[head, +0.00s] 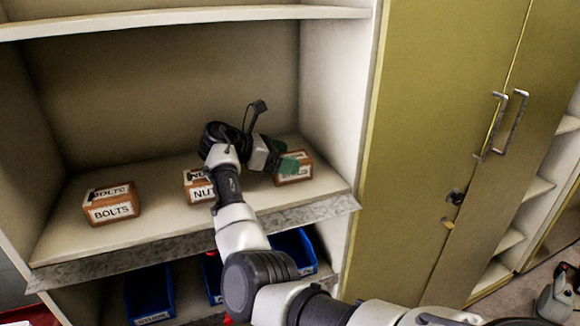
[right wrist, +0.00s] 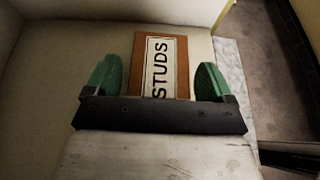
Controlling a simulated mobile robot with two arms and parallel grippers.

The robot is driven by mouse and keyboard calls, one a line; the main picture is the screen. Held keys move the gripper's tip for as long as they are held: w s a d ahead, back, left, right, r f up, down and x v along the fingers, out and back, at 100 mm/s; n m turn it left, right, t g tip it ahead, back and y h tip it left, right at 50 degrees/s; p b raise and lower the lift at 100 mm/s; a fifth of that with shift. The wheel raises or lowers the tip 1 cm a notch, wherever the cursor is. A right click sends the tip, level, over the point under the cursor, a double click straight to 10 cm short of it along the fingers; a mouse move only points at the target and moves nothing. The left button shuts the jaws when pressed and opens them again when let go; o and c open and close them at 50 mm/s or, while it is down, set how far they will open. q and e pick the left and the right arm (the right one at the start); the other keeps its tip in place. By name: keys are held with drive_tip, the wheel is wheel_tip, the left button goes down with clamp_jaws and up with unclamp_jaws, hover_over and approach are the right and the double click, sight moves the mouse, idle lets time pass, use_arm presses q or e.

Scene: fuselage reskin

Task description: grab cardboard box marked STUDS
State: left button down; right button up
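The STUDS box (right wrist: 161,65) is brown cardboard with a white label and lies between the two green fingers of my right gripper (right wrist: 154,78) in the right wrist view. The fingers are spread, with a gap showing on both sides of the box. In the head view the box (head: 295,174) sits at the right end of the shelf (head: 165,225), its left part and most of its marking hidden by the gripper (head: 285,165). My left gripper is not in view.
A BOLTS box (head: 111,206) stands at the shelf's left, and a NUTS box (head: 198,186) stands in the middle, partly behind my right arm. Blue bins (head: 150,297) are on the level below. The shelf's side wall (head: 333,90) rises close right of the STUDS box.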

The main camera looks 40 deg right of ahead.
drive_tip(key=c, duration=0.9)
drive_tip(key=shift+r, duration=0.1)
drive_tip(key=shift+c, duration=0.5)
